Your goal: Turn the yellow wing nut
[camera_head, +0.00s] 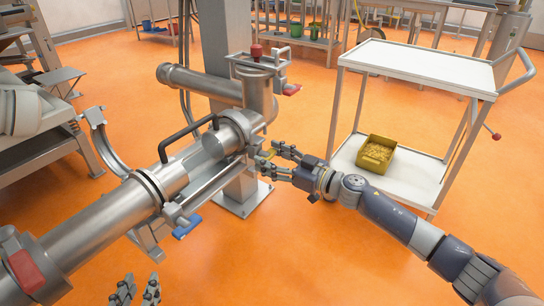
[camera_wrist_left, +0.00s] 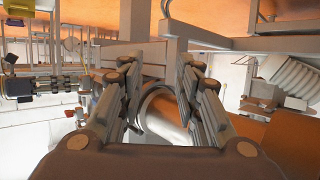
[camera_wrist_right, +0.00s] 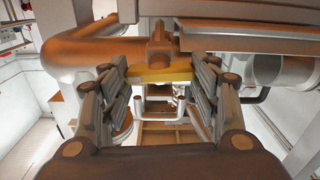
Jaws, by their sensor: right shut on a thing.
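The yellow wing nut (camera_head: 266,156) is on the clamp at the right end of the steel screw housing (camera_head: 200,150). In the right wrist view, the yellow wing nut (camera_wrist_right: 160,75) lies as a flat bar across the space between the fingertips. My right gripper (camera_head: 273,162) reaches it from the right and is shut on it; its fingers (camera_wrist_right: 158,76) stand at either end of the bar. My left gripper (camera_head: 138,284) is low at the bottom edge of the head view, apart from the housing. Its fingers (camera_wrist_left: 155,68) are spread with nothing between them.
A black handle (camera_head: 185,136) arches over the housing. A white cart (camera_head: 420,66) with a yellow bin (camera_head: 376,154) stands right. Orange floor is open between.

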